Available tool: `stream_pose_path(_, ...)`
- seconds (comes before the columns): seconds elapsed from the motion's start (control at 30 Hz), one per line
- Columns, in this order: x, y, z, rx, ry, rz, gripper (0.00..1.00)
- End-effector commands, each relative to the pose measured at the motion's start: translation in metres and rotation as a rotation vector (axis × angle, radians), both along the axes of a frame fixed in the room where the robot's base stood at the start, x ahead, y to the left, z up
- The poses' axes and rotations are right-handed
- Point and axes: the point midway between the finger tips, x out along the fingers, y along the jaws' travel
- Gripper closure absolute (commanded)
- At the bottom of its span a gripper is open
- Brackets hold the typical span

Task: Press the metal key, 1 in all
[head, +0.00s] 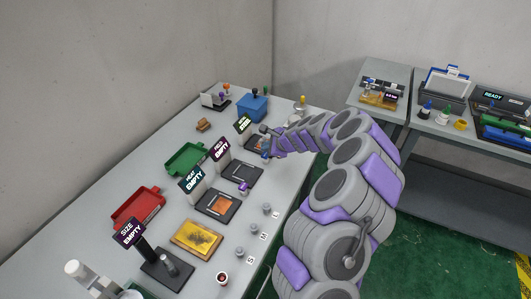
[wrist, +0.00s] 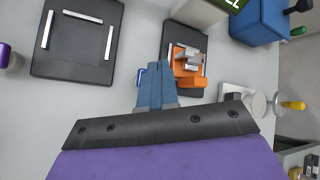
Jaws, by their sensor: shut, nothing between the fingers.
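My gripper (wrist: 161,70) is shut and empty. Its blue fingers lie together over the left edge of a dark station pad (wrist: 178,100). An orange block with grey metal pieces on it (wrist: 188,58) sits on that pad, just right of the fingertips; I cannot tell whether they touch. I cannot tell whether one of these pieces is the metal key. In the head view my gripper (head: 267,146) is at the far station, partly covering it.
A blue bin (head: 252,108) stands behind the far station. A green tray (head: 186,158) and a red tray (head: 138,207) lie along the left. The heat station (head: 216,205), a yellow plate (head: 196,239) and several small grey knobs are nearer. A side bench (head: 380,85) stands right.

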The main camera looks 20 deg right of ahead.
Motion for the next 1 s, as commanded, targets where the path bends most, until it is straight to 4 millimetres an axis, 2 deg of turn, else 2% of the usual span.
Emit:
stream_pose_path(0.27,0.000,0.000,0.001,0.000,0.000,0.000,1.00)
stream_pose_path(0.8,0.000,0.000,0.047,-0.001,0.000,0.001,1.00)
stream_pose_path(1.0,0.000,0.000,0.050,0.000,0.000,0.000,1.00)
